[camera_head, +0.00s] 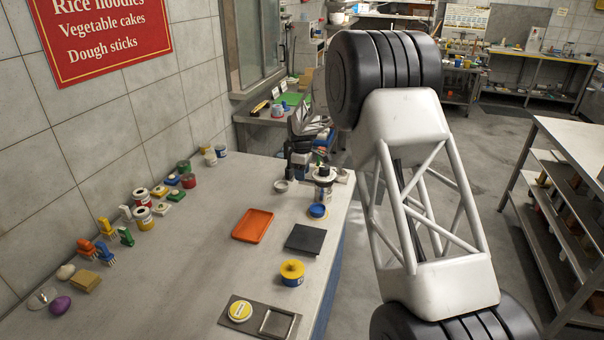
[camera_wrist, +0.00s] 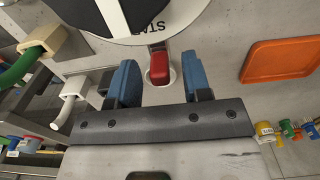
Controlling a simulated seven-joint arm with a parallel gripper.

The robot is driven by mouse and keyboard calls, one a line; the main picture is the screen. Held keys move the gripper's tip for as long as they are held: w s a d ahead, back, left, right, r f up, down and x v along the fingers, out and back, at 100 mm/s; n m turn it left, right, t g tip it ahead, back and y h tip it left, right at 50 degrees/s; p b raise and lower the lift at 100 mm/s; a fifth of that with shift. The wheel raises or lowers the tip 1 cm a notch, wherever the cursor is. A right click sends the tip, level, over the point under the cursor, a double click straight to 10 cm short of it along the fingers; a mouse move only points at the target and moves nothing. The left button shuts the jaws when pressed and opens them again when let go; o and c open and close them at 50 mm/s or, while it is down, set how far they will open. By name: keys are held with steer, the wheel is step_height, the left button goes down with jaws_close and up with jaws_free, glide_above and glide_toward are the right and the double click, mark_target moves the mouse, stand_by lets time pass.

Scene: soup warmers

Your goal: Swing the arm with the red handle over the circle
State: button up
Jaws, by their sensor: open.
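In the wrist view, a red handle (camera_wrist: 159,67) stands between the two blue fingers of my gripper (camera_wrist: 161,72). A gap shows on each side of it, so the fingers are open around it and not closed on it. A pale rounded patch surrounds its near end. Beyond it, a large white disc (camera_wrist: 200,14) with a dark band and partly readable lettering is cut off by the top edge. In the head view, my gripper (camera_head: 300,158) is low over the far end of the grey table; the red handle is hidden there. I cannot tell which mark is the circle.
On the table (camera_head: 170,290) lie an orange tray (camera_head: 253,225) and a dark square plate (camera_head: 305,239), with a yellow-and-blue tub (camera_head: 292,272) nearer. Small items line the wall side. In the wrist view, a green handle (camera_wrist: 18,68) is at left. The table's middle is clear.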

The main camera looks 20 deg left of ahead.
steer(key=shift+f, duration=0.15)
jaws_close()
steer(key=shift+s, duration=0.2)
stand_by(0.4)
steer(key=s+d+n, duration=0.2)
steer(key=n, duration=0.3)
steer(key=s+d+n, duration=0.2)
steer(key=s+n, duration=0.1)
steer(key=n, duration=0.2)
steer(key=s+d+n, duration=0.3)
steer(key=n, duration=0.2)
steer(key=shift+n, duration=0.4)
steer(key=shift+d+n, duration=0.8)
steer(key=shift+n, duration=0.4)
